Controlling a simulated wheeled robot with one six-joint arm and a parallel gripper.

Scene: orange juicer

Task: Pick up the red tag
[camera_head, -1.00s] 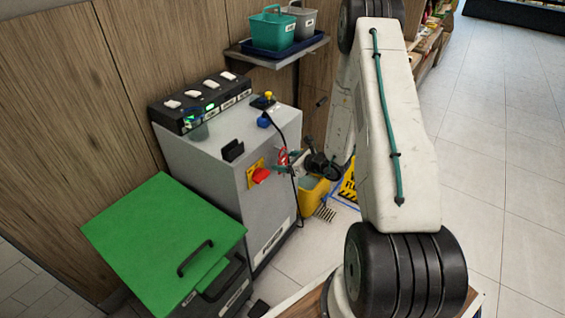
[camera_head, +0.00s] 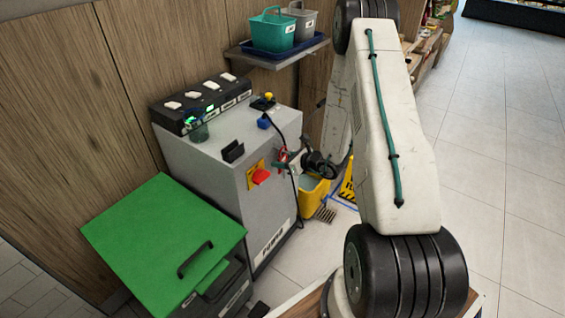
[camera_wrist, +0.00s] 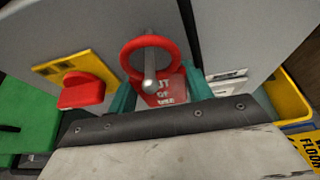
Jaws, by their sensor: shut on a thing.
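The red tag (camera_wrist: 163,92) has white lettering, partly hidden, and a round red ring (camera_wrist: 126,62). A metal peg with a rounded end (camera_wrist: 149,84) shows through the ring, which appears to be around it. My gripper (camera_wrist: 162,96) has teal fingers on both sides of the tag's lower part and is shut on it. In the head view, the tag (camera_head: 283,155) is a small red patch at the side of the grey machine (camera_head: 228,158), with my gripper (camera_head: 281,163) at it.
A red rotary switch on a yellow plate (camera_wrist: 84,92) is left of the tag, close to my gripper. A black cable (camera_head: 292,170) hangs beside it. A yellow bucket (camera_head: 313,200) and yellow floor sign (camera_head: 347,184) stand behind. A green-lidded bin (camera_head: 160,235) is in front.

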